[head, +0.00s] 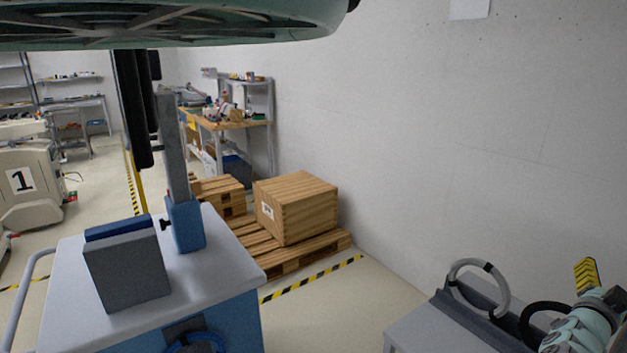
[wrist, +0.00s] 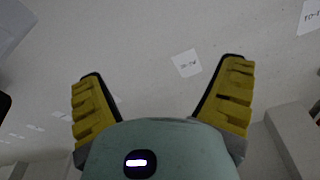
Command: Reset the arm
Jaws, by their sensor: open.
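My gripper (wrist: 165,69) is open in the wrist view, with its two yellow ridged fingers spread wide apart and nothing between them. Beyond the fingers is a pale wall with a small white paper sign (wrist: 187,63). In the head view, part of my arm shows at the lower right corner, and one yellow finger of my gripper (head: 587,272) points upward there. The rest of the arm is cut off by the picture edge.
A blue cart (head: 220,262) with a pale top stands at the lower left, carrying a grey block (head: 128,272) and an upright post. Behind it, a wooden crate (head: 297,207) sits on a pallet (head: 292,257). A workbench (head: 235,125) stands farther back.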

